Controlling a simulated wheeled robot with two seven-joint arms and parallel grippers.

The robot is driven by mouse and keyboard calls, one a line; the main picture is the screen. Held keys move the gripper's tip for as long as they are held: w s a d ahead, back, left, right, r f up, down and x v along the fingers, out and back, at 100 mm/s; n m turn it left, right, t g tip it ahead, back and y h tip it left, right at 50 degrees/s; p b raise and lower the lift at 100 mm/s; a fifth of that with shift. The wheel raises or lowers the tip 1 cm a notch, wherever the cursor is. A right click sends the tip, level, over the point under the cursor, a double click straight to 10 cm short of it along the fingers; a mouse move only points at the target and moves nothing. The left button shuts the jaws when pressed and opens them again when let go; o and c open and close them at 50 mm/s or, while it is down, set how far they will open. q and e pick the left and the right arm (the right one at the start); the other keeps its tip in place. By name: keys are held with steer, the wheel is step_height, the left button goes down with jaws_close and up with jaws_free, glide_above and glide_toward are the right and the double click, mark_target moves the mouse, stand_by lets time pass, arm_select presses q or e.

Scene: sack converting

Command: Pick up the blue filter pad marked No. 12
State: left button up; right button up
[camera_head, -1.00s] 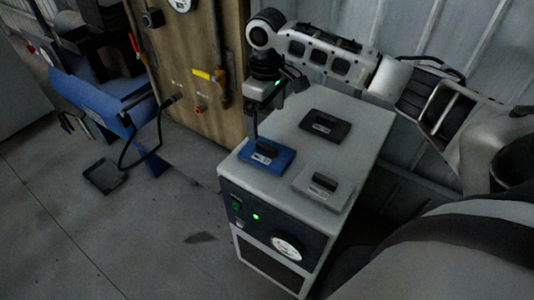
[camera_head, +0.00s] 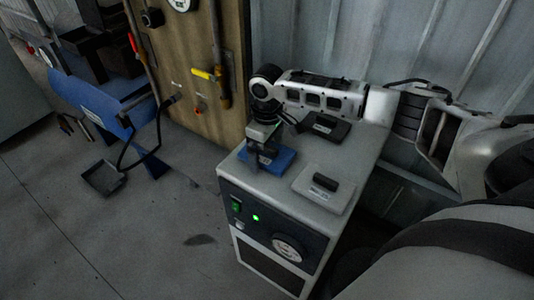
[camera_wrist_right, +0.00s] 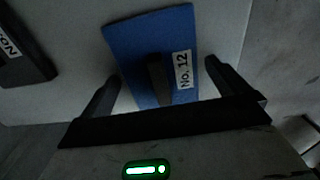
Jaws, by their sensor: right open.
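The blue filter pad (camera_head: 281,161) lies on top of the grey cabinet, partly hidden by my right gripper in the head view. In the right wrist view the blue pad (camera_wrist_right: 126,48) carries a white label reading No. 12 and has a dark raised grip (camera_wrist_right: 158,80) in its middle. My right gripper (camera_head: 258,165) is over the pad. Its two fingers are open, one on each side of the pad's grip, in the right wrist view (camera_wrist_right: 160,82). Whether the fingertips touch the pad I cannot tell. My left gripper is not in view.
A black pad (camera_head: 328,128) lies behind the blue one, and a grey pad (camera_head: 310,189) lies to its right front. The cabinet top (camera_head: 240,172) is otherwise bare. A wooden panel (camera_head: 190,60) with a yellow-handled valve stands behind left. A blue bench (camera_head: 110,100) is further left.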

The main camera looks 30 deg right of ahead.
steer(key=c, duration=0.9)
steer(key=shift+r, duration=0.1)
